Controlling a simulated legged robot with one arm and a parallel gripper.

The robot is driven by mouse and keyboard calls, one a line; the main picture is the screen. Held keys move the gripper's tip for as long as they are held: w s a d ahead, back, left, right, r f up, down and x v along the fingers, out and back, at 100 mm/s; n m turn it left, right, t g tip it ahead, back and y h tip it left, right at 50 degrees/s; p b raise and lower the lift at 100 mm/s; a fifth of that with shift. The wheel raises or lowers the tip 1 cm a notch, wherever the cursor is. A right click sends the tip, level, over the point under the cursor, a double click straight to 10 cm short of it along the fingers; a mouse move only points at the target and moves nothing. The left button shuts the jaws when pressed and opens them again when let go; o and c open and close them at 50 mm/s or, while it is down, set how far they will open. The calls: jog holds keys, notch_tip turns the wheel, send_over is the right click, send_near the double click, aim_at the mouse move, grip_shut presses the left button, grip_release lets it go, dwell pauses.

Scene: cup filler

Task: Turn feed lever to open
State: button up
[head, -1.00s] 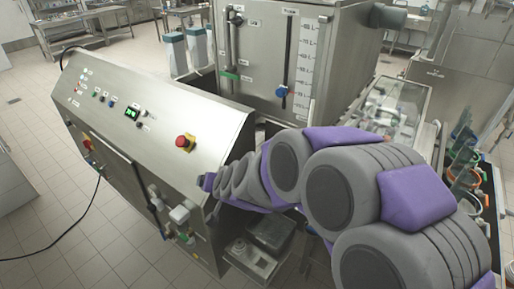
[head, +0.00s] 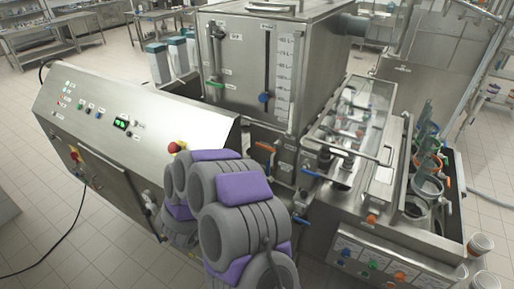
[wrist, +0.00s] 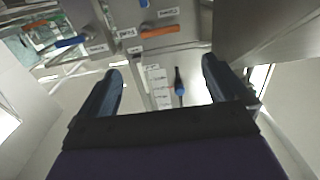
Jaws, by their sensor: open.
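Two levers show on the front of the machine. One has an orange handle (head: 266,147) and sits below the tank; it also shows in the wrist view (wrist: 160,31). The other has a blue handle (head: 311,173), to the right in the head view and at upper left in the wrist view (wrist: 72,41). In the head view my arm hides the gripper.
A steel tank (head: 240,65) with a scale and a blue knob (head: 264,97) stands behind. A sloped control panel (head: 120,120) with a red emergency button (head: 176,147) is at left. A clear-covered conveyor (head: 350,120) and cup holders (head: 428,185) are at right.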

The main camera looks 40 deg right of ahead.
aim_at(265, 147)
jog(key=x, duration=1)
jog(key=b+x, duration=0.1)
jog(key=x, duration=0.5)
jog(key=shift+r, duration=0.25)
jog(key=shift+d, duration=0.25)
jog(key=shift+d, duration=0.1)
jog(key=shift+c, duration=0.6)
jog(key=shift+w, duration=0.1)
jog(key=c, duration=1.1)
